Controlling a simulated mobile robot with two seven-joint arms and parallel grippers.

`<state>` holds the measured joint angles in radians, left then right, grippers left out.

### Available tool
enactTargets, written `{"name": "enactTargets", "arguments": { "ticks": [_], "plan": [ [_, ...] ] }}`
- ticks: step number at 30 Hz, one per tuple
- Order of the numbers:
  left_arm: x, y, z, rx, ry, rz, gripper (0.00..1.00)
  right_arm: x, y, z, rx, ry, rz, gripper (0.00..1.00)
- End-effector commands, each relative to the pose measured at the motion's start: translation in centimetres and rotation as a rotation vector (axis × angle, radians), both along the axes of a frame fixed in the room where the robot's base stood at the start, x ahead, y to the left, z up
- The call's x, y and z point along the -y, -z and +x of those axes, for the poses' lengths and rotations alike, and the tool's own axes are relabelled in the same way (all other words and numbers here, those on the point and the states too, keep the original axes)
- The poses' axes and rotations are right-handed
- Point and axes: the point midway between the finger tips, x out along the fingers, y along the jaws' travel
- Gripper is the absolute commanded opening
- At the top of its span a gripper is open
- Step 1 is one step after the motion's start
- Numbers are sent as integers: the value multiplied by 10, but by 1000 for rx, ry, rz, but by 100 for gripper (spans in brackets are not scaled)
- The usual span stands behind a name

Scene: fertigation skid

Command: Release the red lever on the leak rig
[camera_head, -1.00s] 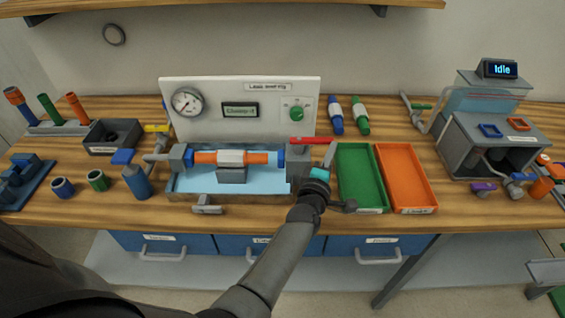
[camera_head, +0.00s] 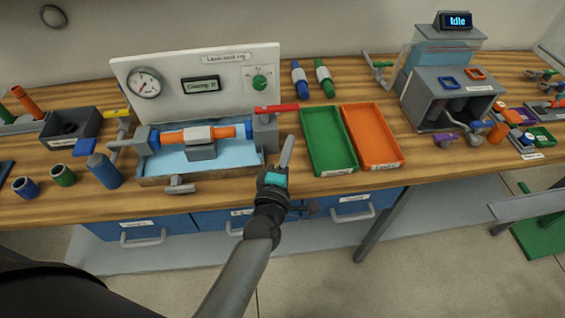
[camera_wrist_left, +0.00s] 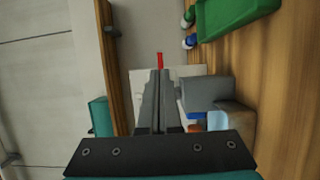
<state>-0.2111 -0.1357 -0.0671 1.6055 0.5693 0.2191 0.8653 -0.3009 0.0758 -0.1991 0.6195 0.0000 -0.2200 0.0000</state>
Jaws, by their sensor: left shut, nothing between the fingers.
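My left gripper (camera_head: 289,140) is shut and empty, just in front of and below the lever's right end, with a visible gap in the picture. In the left wrist view, the red lever (camera_wrist_left: 160,58) shows beyond the shut fingertips (camera_wrist_left: 159,73). My right gripper is not in view.
A green tray (camera_head: 350,168) and an orange tray (camera_head: 400,163) lie right of the rig. A blue cylinder (camera_head: 104,172), small cups and a grey bin (camera_head: 92,130) are at the left. A grey machine (camera_head: 415,115) stands at the right.

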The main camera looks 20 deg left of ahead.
Motion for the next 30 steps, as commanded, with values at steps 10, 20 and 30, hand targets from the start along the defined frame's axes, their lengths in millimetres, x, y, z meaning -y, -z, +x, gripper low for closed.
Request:
{"name": "enactTargets", "arguments": {
  "ticks": [10, 20, 30],
  "plan": [
    [4, 1, -47, -1, 0, 0, 0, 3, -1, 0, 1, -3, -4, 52],
    [4, 0, -54, -1, 0, 0, 0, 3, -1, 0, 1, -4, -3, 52],
    [4, 0, -53, -1, 0, 0, 0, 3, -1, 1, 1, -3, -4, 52]
  ]
}}
